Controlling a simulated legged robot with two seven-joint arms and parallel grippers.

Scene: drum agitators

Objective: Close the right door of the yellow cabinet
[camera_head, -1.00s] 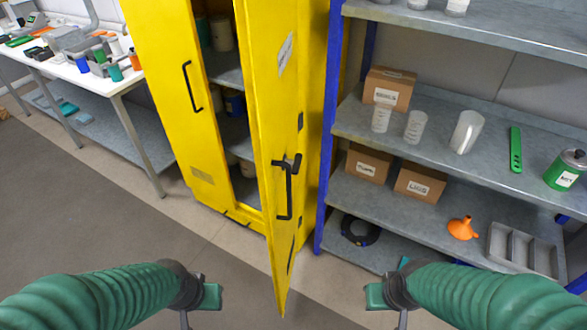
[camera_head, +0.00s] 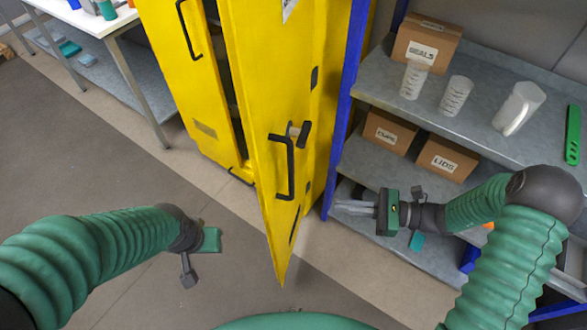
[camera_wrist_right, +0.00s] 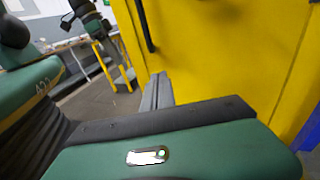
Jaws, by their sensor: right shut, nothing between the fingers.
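The yellow cabinet (camera_head: 212,152) stands at the centre of the head view. Its right door (camera_head: 262,95) is swung partly open toward me, with a black handle (camera_head: 289,168) on its outer face. A narrow strip of dark interior shows between it and the left door (camera_head: 165,50). My right gripper (camera_head: 340,207) is shut and empty, to the right of the right door and apart from it in the head view. In the right wrist view its fingers (camera_wrist_right: 157,92) point toward the yellow panel (camera_wrist_right: 235,50). My left gripper (camera_head: 208,240) hangs left of the door; its fingers are hidden.
A blue-framed grey shelf (camera_head: 380,90) stands right of the cabinet, close to my right arm, holding cardboard boxes (camera_head: 425,42) and clear beakers (camera_head: 456,95). A white workbench (camera_head: 95,25) is at the far left. The floor (camera_head: 90,150) at left is clear.

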